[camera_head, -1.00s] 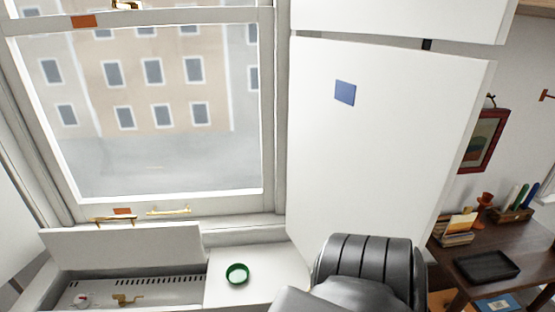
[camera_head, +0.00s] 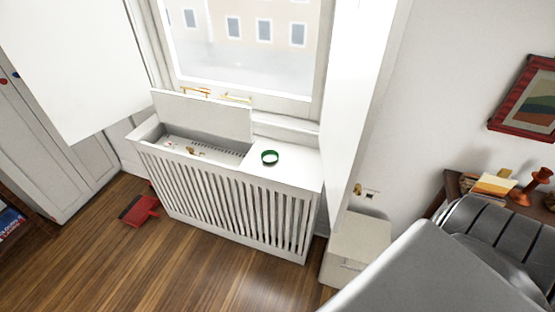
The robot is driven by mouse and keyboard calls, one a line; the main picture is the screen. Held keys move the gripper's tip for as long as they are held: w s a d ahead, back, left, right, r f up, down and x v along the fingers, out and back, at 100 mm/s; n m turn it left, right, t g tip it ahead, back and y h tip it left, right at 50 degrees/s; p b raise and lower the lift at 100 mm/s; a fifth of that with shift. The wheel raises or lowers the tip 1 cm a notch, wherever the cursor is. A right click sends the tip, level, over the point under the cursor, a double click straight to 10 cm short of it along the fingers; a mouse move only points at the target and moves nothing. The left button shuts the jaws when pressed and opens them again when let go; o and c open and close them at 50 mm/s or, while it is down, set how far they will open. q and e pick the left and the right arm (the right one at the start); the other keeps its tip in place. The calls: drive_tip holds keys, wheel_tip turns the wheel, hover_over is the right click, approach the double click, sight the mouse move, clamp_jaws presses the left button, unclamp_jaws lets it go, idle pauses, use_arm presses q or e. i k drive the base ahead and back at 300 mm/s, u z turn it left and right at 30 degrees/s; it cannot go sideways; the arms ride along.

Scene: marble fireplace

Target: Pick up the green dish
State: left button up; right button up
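The green dish (camera_head: 270,157) is a small round ring-rimmed dish. It stands on the flat white right part of the radiator cover's top (camera_head: 295,160), below the window. Nothing touches it. A grey and black link of my arm fills the lower right of the view, well apart from the dish. Neither of my grippers shows in the view.
The slatted radiator cover (camera_head: 225,205) has a raised lid (camera_head: 205,115) at the left of its top. A white box (camera_head: 355,248) stands on its right. A red dustpan (camera_head: 140,209) lies on the wooden floor (camera_head: 180,265). Floor in front is clear. A desk (camera_head: 453,188) stands right.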

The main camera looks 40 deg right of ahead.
sight(269, 156)
drive_tip(key=z, duration=1.9)
drive_tip(key=i, duration=0.5)
